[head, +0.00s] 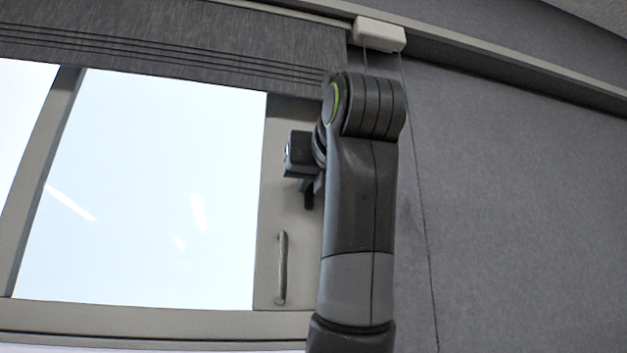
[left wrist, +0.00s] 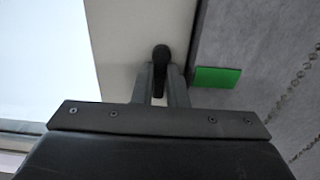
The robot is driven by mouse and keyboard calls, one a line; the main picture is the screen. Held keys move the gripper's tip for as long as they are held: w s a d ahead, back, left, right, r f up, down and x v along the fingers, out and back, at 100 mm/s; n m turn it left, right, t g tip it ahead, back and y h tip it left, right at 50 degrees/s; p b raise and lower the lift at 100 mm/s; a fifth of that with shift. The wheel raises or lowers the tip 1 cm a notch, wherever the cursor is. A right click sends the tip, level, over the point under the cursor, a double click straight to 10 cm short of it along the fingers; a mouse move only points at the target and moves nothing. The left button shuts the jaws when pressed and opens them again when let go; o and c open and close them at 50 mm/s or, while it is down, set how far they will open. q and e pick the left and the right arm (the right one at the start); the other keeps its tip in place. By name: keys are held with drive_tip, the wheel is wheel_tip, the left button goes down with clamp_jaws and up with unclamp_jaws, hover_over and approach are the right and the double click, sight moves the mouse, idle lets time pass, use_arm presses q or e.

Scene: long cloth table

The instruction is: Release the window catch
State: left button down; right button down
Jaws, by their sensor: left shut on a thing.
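The window catch (left wrist: 161,58) is a small black lever with a rounded end, mounted on the pale window frame in the left wrist view. My left gripper (left wrist: 163,80) has its two dark fingers on either side of the lever and is shut on it. Part of the catch is hidden between the fingers. In the head view my left gripper (head: 312,180) is at the right frame of the window (head: 155,190), mostly hidden behind my own arm. The catch cannot be clearly told apart from the gripper there. My right gripper is not in view.
A grey pull handle (head: 281,268) is on the frame below the gripper. A dark blind (head: 170,40) hangs over the window top. A white box (head: 380,35) with cords is above. A green tag (left wrist: 217,78) and a bead chain (left wrist: 304,74) are to the right.

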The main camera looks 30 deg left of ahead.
use_arm(q)
drive_tip(key=shift+m, duration=0.3)
drive_tip(key=shift+s+a+r+m+b, duration=0.25)
drive_tip(key=shift+m+b, duration=0.1)
drive_tip(key=shift+m, duration=2.2)
drive_tip(key=shift+s+a+r+m+b, duration=0.1)
drive_tip(key=shift+s+r+m+b, duration=0.2)
drive_tip(key=shift+m, duration=2.2)
drive_tip(key=shift+s+a+r+m+b, duration=0.15)
drive_tip(key=shift+m+b, duration=0.25)
drive_tip(key=shift+m, duration=2.15)
drive_tip(key=c, duration=1.4)
unclamp_jaws()
drive_tip(key=shift+c, duration=0.2)
